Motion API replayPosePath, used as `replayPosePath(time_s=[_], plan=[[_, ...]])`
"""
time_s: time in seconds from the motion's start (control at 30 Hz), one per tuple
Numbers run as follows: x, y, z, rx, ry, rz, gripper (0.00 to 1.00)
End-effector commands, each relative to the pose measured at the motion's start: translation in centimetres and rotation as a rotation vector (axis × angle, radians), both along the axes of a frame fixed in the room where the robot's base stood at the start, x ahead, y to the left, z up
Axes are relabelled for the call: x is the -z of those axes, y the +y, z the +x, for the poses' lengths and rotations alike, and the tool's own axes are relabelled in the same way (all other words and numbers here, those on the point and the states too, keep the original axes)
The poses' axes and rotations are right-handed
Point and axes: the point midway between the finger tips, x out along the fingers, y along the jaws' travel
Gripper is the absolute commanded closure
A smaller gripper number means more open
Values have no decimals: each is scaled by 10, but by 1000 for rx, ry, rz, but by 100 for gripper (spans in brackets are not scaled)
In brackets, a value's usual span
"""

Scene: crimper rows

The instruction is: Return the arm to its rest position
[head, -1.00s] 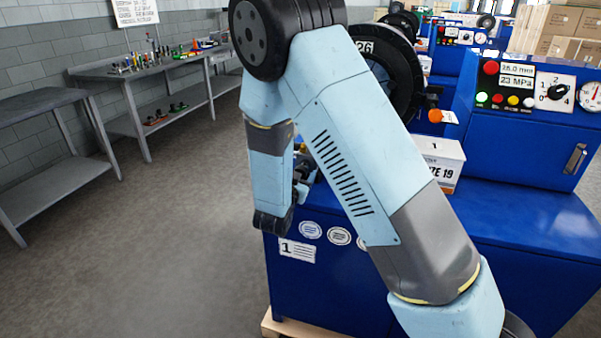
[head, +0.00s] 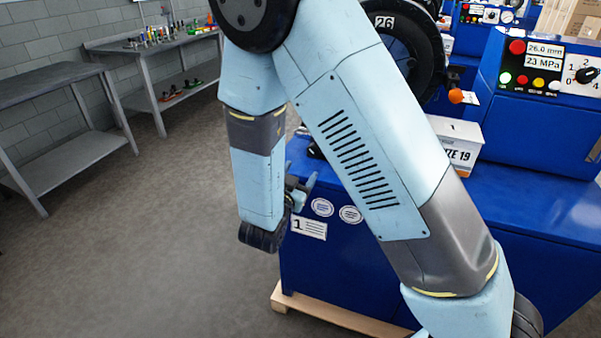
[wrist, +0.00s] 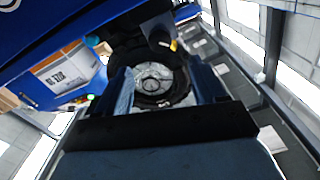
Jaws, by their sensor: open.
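My light-blue arm (head: 355,130) is bent in the middle of the head view, with its elbow at the top and the forearm hanging down. My gripper (head: 301,188) shows only partly beside the hanging wrist, in front of the blue machine's left end. In the wrist view my gripper (wrist: 163,85) has its two fingers spread, with nothing held between them. Past the fingers is a dark round part with a lighter centre (wrist: 152,82), apart from them as far as I can tell.
A blue crimper machine (head: 340,258) on a wooden pallet (head: 330,312) stands close on the right, with a white labelled box (head: 462,145) on top. A grey table (head: 45,90) and a tool bench (head: 140,47) line the left wall. Floor between is clear.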

Motion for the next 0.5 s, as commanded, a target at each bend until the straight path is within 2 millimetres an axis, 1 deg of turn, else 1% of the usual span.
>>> replayPosePath(time_s=[0.27, 0.37, 0.5], plan=[[-2, -1, 3, -3, 10, 14, 30], [-7, -5, 12, -16, 44, 55, 30], [-21, -11, 30, -58, 128, 150, 30]])
